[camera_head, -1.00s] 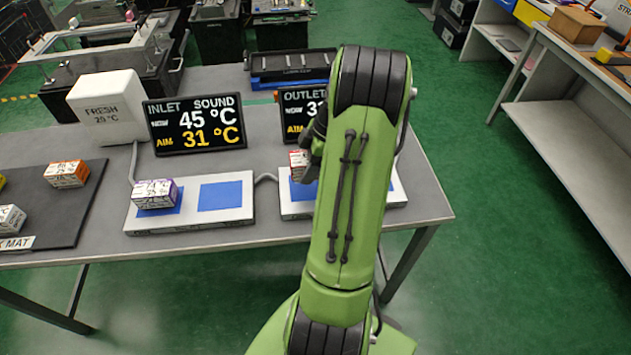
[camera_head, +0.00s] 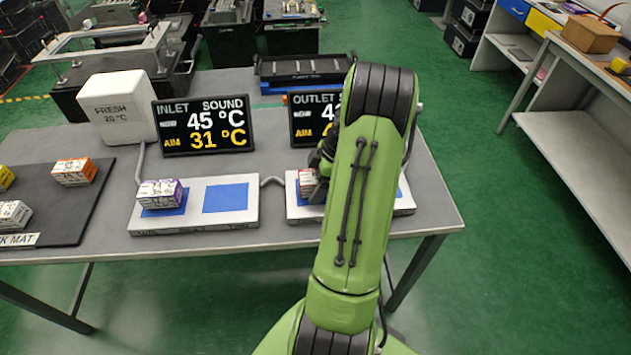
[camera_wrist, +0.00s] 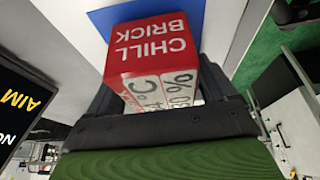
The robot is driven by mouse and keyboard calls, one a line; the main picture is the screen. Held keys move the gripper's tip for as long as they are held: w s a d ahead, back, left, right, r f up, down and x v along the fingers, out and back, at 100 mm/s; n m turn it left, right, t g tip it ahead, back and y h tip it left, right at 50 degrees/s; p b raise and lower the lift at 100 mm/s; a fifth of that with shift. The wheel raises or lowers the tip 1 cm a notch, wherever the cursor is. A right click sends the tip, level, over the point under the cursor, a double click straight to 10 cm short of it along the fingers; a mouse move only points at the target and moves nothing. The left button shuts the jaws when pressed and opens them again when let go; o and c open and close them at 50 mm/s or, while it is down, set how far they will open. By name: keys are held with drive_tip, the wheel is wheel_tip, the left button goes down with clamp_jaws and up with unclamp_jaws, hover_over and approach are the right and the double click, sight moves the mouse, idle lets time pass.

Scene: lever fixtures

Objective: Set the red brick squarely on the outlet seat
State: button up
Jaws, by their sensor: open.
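The red brick (camera_wrist: 155,45), with a red top lettered CHILL BRICK and pale lettered sides, fills the middle of the wrist view. It stands upright on or just over the blue outlet seat (camera_wrist: 108,14) and looks turned slightly against its edges. In the head view a small part of the brick (camera_head: 306,180) shows on the white outlet plate (camera_head: 300,213), beside my arm. My gripper (camera_wrist: 160,85) is open, with a dark finger on each side of the brick. Any contact with the brick is hidden, and my arm covers much of the plate in the head view.
The inlet plate (camera_head: 195,222) stands to the left with a purple brick (camera_head: 161,193) and a bare blue seat (camera_head: 226,198). The inlet display (camera_head: 204,125) and partly hidden outlet display (camera_head: 312,118) stand behind. A dark mat (camera_head: 60,222) bears several bricks.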

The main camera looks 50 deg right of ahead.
drive_tip(key=shift+a+r, duration=0.1)
drive_tip(key=shift+r, duration=0.15)
drive_tip(key=p+v, duration=0.3)
drive_tip(key=v, duration=0.9)
wheel_tip(320, 180, up, 4)
hover_over(311, 180)
drive_tip(key=w+a+r+m+h, duration=0.25)
drive_tip(key=a+r, duration=0.25)
drive_tip(key=a, duration=0.7)
drive_tip(key=s+a+r+m+t, duration=0.1)
drive_tip(key=s+a+m, duration=0.1)
drive_tip(key=s+a, duration=0.3)
drive_tip(key=s+a+r+m+t, duration=0.1)
drive_tip(key=s+a, duration=0.5)
drive_tip(key=a, duration=0.6)
drive_tip(key=r+m, duration=0.1)
drive_tip(key=m, duration=0.1)
drive_tip(key=shift+s+m, duration=0.2)
drive_tip(key=shift+m, duration=0.15)
drive_tip(key=shift+r+p, duration=0.25)
drive_tip(key=shift+p, duration=0.05)
